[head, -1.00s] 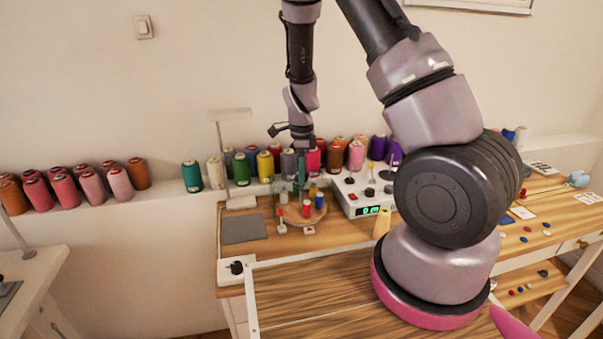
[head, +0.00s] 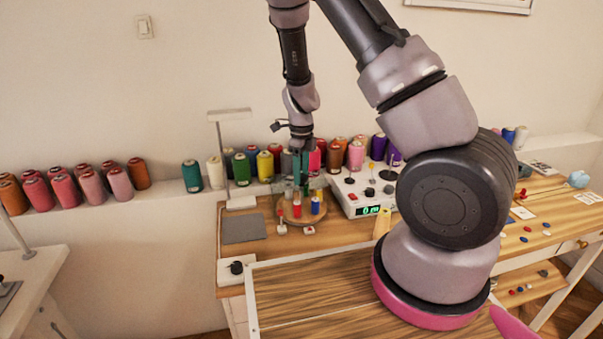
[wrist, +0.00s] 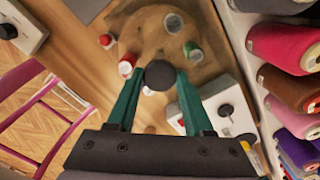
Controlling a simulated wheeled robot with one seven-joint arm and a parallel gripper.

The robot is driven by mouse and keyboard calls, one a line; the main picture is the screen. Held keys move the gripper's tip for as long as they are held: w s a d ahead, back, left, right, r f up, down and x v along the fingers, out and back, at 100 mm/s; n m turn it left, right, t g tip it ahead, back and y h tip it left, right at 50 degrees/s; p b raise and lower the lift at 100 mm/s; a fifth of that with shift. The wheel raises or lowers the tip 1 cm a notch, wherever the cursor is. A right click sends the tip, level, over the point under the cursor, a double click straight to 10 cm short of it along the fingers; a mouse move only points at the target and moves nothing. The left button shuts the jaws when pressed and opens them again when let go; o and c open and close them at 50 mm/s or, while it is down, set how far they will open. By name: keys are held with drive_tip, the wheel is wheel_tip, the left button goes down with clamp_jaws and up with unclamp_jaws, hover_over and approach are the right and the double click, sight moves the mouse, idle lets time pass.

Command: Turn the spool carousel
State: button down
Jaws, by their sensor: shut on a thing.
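The spool carousel is a round wooden disc (head: 303,220) on the table, with small spools standing on it. A red spool (head: 297,210) and a blue spool (head: 315,206) stand at its front in the head view. In the wrist view the wooden disc (wrist: 150,35) carries a red-and-white spool (wrist: 127,65) and a green spool (wrist: 193,50). My gripper (head: 301,188), with green fingers, is above the disc. In the wrist view my gripper (wrist: 159,77) is shut on a dark round knob (wrist: 158,76), which hides part of the disc behind it.
A white device with a green display (head: 370,210) stands close to the right of the carousel. Small red-button boxes sit in front, one of them (head: 309,231) near the disc. A grey mat (head: 243,229) lies left. Large thread cones (head: 265,166) line the ledge behind.

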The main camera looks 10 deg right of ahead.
drive_tip(key=shift+m, duration=3.4)
drive_tip(key=shift+c, duration=1.4)
unclamp_jaws()
wheel_tip(320, 180, up, 11)
